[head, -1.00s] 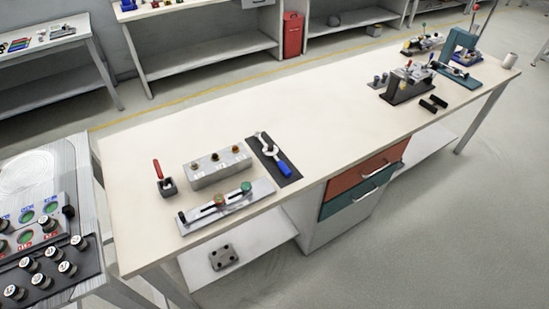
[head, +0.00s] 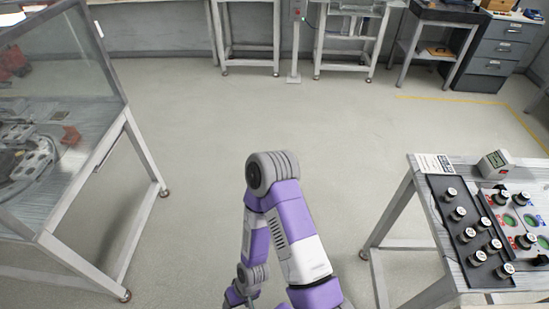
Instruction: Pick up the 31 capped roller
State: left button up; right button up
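Several black rollers with pale caps stand in a black tray (head: 437,187) on the bench at the right. One stands at the tray's far end (head: 450,194) and another at its near end (head: 505,270). The cap markings are too small to read, so I cannot tell which one is the 31 capped roller. More capped rollers, one of them here (head: 527,240), stand on a light panel (head: 517,210) with green round spots beside the tray. My purple and white arm is folded at the bottom middle, apart from the bench. Neither gripper shows.
The rollers' bench (head: 407,190) also holds a printed card (head: 432,164) and a small display box (head: 495,163). A glass-sided enclosure (head: 70,60) on a metal-legged stand is at the left. Open floor (head: 200,170) lies between. Benches and a drawer cabinet (head: 500,45) line the back.

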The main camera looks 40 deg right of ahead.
aim_at(493, 246)
jog(key=z, duration=2.2)
